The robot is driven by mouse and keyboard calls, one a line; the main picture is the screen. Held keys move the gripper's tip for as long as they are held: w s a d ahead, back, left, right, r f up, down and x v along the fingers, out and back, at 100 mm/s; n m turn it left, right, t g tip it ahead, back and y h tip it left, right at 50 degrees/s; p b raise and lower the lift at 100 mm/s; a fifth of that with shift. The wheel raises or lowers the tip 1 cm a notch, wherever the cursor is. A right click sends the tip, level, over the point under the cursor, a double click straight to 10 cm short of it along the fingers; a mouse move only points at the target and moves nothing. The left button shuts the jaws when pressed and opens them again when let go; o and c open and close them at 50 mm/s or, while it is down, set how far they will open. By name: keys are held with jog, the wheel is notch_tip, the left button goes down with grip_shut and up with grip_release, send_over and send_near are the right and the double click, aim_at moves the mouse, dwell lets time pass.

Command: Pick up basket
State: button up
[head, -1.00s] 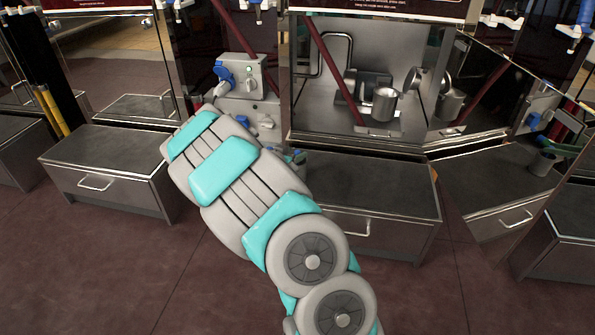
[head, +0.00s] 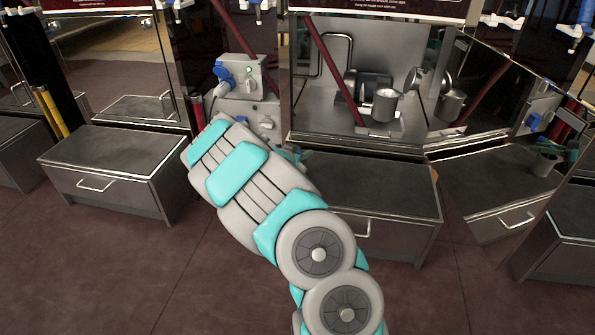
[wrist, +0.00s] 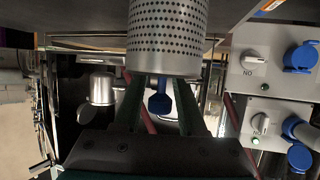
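The basket is probably the perforated metal cylinder (wrist: 167,38) at the top middle of the wrist view; its upper part in the picture is cut off by the frame. My gripper (wrist: 158,88) has its two dark green fingers spread apart, pointing at the cylinder's near end. The fingertips overlap that end in the picture; I cannot tell if they touch it. A blue knob-like part (wrist: 159,100) shows between the fingers, with nothing clamped on it that I can see. In the head view my arm hides the gripper and the basket.
A grey box with a blue socket (head: 240,77) stands behind my arm; it also shows right in the wrist view (wrist: 270,70). A metal cup (head: 384,106) stands in the recess. Low drawer cabinets (head: 110,165) line the wall. The dark red floor (head: 90,270) is clear.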

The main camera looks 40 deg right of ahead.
grip_shut()
